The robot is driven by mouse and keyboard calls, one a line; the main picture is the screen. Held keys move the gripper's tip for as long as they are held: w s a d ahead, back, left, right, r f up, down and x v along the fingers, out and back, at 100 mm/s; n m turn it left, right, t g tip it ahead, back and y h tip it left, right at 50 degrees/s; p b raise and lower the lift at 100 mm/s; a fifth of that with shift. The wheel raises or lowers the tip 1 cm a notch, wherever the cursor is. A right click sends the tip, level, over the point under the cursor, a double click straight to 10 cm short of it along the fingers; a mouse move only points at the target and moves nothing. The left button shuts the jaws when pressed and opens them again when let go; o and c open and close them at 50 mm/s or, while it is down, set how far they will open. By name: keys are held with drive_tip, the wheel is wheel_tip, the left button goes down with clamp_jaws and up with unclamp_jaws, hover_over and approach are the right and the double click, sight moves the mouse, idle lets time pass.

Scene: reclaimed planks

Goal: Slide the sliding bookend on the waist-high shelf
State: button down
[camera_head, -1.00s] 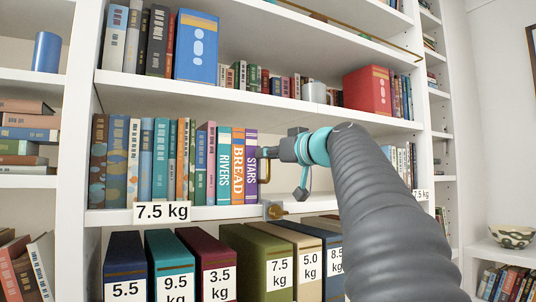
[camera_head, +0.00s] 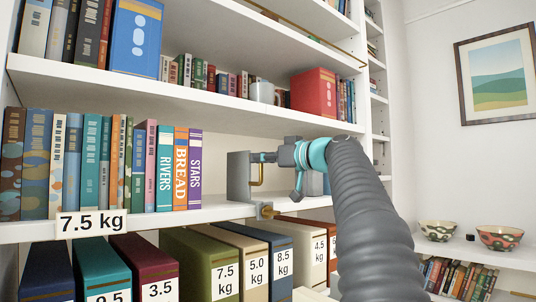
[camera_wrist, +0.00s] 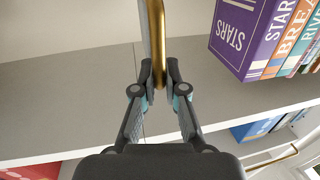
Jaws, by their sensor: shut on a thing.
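The sliding bookend (camera_head: 238,177), a grey upright plate with a brass handle (camera_head: 258,172), stands on the waist-high shelf (camera_head: 225,208), right of the row of books. A clear gap lies between it and the purple STARS book (camera_head: 195,170). My gripper (camera_head: 264,157) reaches in from the right and is shut on the brass handle. In the wrist view the handle (camera_wrist: 157,35) runs down between the fingers of my gripper (camera_wrist: 158,78), and the STARS book (camera_wrist: 236,38) is apart at upper right. The bookend's far side is hidden.
Several books, including RIVERS (camera_head: 165,170) and BREAD (camera_head: 181,170), stand left of the gap. A brass fitting (camera_head: 265,210) is on the shelf's front edge below the bookend. Labelled binders (camera_head: 205,262) fill the shelf below.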

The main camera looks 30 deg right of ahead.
drive_tip(key=shift+d, duration=0.1)
drive_tip(key=c, duration=1.2)
unclamp_jaws()
drive_tip(key=shift+w, duration=0.1)
drive_tip(key=v, duration=1.2)
